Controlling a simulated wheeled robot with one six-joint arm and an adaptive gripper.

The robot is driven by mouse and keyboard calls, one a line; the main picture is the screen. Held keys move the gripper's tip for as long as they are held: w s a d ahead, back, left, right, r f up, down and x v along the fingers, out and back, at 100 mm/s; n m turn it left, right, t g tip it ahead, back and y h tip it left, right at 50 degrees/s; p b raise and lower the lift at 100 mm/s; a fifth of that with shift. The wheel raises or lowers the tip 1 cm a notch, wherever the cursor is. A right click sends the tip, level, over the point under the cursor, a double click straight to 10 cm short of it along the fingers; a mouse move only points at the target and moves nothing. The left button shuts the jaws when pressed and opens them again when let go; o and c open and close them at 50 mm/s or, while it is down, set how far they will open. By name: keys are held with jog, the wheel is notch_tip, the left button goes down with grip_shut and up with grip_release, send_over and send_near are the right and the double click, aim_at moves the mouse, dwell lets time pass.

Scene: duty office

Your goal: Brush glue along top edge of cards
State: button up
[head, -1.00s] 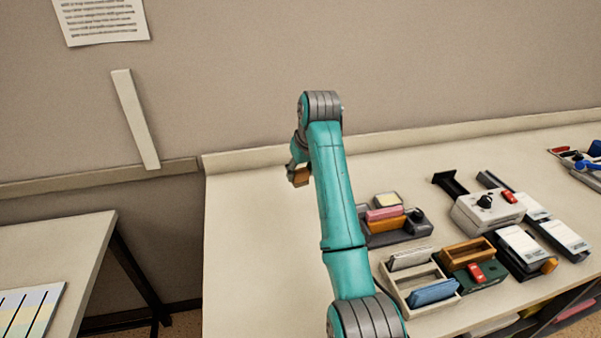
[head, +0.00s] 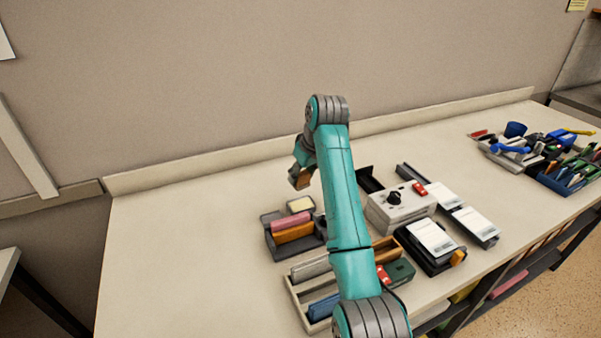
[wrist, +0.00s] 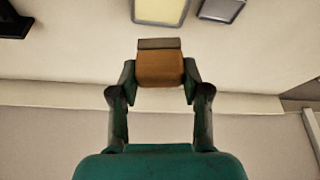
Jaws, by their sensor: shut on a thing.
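My gripper (head: 303,170) is raised above the back of the desk, and in the wrist view (wrist: 160,82) its two fingers are shut on a brown-orange block (wrist: 160,68) with a grey end. The block also shows in the head view (head: 299,180); I cannot tell whether it is a brush. White printed cards or pads lie on dark holders at the right: one in front (head: 432,238), one beside it (head: 475,225) and one behind (head: 444,195). They are well apart from my gripper. I cannot make out any glue.
A dark tray (head: 284,252) with pink and orange blocks stands left of my arm. A cream compartment tray (head: 297,305) is in front. A grey box with a black knob (head: 398,208) stands right of the arm. A blue bin (head: 565,182) is far right. The left desk (head: 165,240) is clear.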

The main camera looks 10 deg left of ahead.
aim_at(304, 185)
jog(key=shift+f, duration=2.85)
jog(key=shift+f, duration=0.55)
jog(key=shift+r, duration=3.55)
